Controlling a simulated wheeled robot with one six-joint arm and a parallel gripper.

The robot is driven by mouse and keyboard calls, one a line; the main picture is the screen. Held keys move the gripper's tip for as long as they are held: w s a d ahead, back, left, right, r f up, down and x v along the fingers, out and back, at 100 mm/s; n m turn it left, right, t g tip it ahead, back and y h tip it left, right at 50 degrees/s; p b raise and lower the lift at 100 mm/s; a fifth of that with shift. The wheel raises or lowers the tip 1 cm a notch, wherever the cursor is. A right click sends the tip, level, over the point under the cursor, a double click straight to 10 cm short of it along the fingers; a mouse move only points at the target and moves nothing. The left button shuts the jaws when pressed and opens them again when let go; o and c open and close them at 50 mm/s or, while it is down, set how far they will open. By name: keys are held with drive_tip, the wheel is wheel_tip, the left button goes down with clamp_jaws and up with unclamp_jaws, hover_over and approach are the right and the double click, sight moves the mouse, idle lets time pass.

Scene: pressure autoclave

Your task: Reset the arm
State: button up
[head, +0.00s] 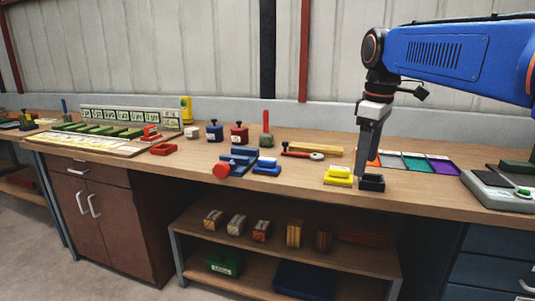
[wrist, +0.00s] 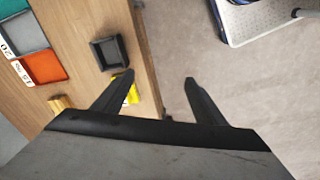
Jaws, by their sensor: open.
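My blue arm reaches in from the right in the head view. My gripper (head: 371,160) points down at the bench beside a small black open box (head: 372,184). In the wrist view my gripper (wrist: 158,90) has its two dark fingers spread wide with nothing between them. One finger is over the bench near the front edge and the other is over the floor. The black box shows empty in the wrist view (wrist: 110,53). A yellow block (head: 338,176) sits just left of the black box and is partly hidden by a finger in the wrist view.
The wooden bench (head: 300,177) holds a blue vise-like tool (head: 238,163), a blue block (head: 267,167), coloured trays (head: 414,162) and a grey device (head: 497,188) at right. A shelf below (head: 285,233) holds wooden blocks. Air above the bench is mostly free.

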drive_tip(key=s+d+f+m+t, duration=0.1)
drive_tip(key=s+f+m, duration=0.4)
drive_tip(key=s+f, duration=0.7)
drive_tip(key=s+d+f+m+t, duration=0.2)
drive_tip(key=s+f+m, duration=0.3)
drive_tip(key=s+f, duration=0.7)
drive_tip(key=shift+s+d, duration=0.15)
drive_tip(key=shift+d, duration=0.45)
